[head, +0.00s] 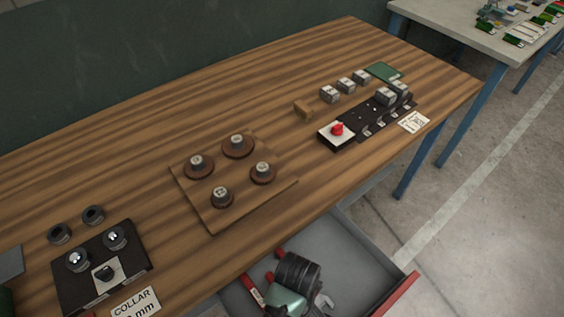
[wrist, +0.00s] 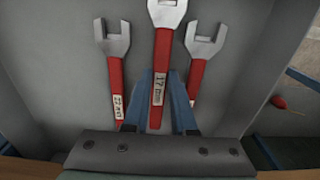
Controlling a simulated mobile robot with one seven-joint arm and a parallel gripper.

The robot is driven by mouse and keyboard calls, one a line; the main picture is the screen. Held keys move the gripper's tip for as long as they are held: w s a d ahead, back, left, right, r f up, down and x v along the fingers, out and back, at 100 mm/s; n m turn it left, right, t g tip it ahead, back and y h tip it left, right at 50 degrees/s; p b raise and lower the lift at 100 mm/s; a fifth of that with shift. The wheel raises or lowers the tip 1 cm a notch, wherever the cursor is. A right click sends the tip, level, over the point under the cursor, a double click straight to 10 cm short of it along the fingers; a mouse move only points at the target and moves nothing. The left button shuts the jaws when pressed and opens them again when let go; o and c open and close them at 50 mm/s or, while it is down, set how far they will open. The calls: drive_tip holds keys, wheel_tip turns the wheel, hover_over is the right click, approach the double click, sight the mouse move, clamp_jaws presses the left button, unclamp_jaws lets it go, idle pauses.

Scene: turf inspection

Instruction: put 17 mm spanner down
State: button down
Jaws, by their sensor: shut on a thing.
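The 17 mm spanner (wrist: 165,55), with a grey jaw and a red handle bearing a "17 mm" label, is in the middle of the wrist view. My gripper (wrist: 162,100) is shut on its handle with blue fingers on both sides. The left spanner (wrist: 116,62) has a label that seems to read 22 mm. The right one (wrist: 203,60) is partly covered by my gripper. In the head view my gripper hides the held spanner's grip inside the open drawer (head: 362,262).
The drawer's red front edge (head: 400,294) is at the right. The wooden bench (head: 330,178) above carries a board with several round pieces (head: 238,147), a black fixture with a red button (head: 337,129), and a collar fixture (head: 140,268). A second table (head: 455,33) stands at the upper right.

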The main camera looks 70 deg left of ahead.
drive_tip(key=a, duration=0.2)
drive_tip(key=s+a+f, duration=0.1)
drive_tip(key=a, duration=0.1)
drive_tip(key=shift+f, duration=0.1)
drive_tip(key=shift+f, duration=0.2)
drive_tip(key=c, duration=0.7)
unclamp_jaws()
drive_tip(key=shift+c, duration=0.2)
drive_tip(key=shift+r, duration=0.15)
wheel_tip(320, 180, up, 12)
drive_tip(key=p, duration=0.2)
